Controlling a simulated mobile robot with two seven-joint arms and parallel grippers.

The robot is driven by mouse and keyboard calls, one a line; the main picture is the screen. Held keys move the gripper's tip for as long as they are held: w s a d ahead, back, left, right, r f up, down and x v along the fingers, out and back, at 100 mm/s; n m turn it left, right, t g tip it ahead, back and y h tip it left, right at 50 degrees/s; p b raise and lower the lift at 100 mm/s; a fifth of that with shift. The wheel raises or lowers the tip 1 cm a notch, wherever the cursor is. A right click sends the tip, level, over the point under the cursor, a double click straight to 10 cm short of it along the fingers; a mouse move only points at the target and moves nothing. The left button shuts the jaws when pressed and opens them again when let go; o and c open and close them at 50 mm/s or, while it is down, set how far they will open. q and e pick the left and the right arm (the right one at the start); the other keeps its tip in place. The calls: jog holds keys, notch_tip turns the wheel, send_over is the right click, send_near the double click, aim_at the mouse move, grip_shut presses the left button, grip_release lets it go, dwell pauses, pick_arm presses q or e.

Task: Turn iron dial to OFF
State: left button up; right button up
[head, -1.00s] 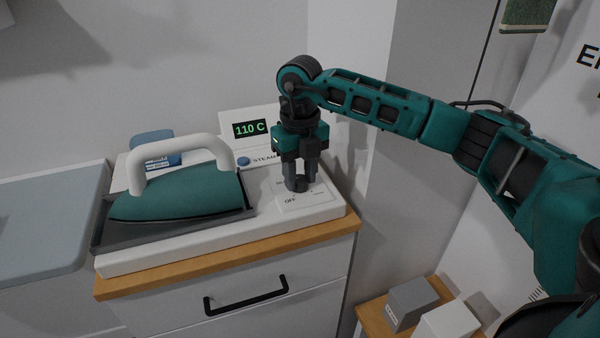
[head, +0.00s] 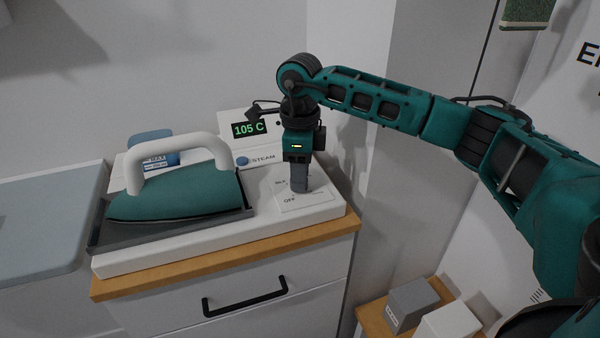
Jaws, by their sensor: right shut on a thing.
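The teal iron (head: 180,195) with a white handle rests in a dark tray on the white iron station (head: 170,250). A display (head: 249,129) on the station reads 105 C. The dial plate (head: 312,201) lies at the station's right end, with an OFF label at its front left. My right gripper (head: 299,187) points straight down over the plate and is shut on the dial. The fingers hide the dial, so its pointer cannot be read. My left gripper is not in view.
The station stands on a wood-topped drawer cabinet (head: 245,245) with a black handle. A blue STEAM button (head: 242,160) is left of my gripper. A small table at lower right holds a grey box (head: 412,302) and a white box (head: 447,320). A wall stands close on the right.

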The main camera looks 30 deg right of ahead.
jog(key=n, duration=0.5)
jog(key=shift+w, duration=0.1)
dwell(0.6)
jog(key=o, duration=1)
jog(key=shift+o, duration=0.2)
jog(key=shift+r, duration=0.1)
notch_tip(320, 180, up, 13)
jog(key=shift+f, duration=0.2)
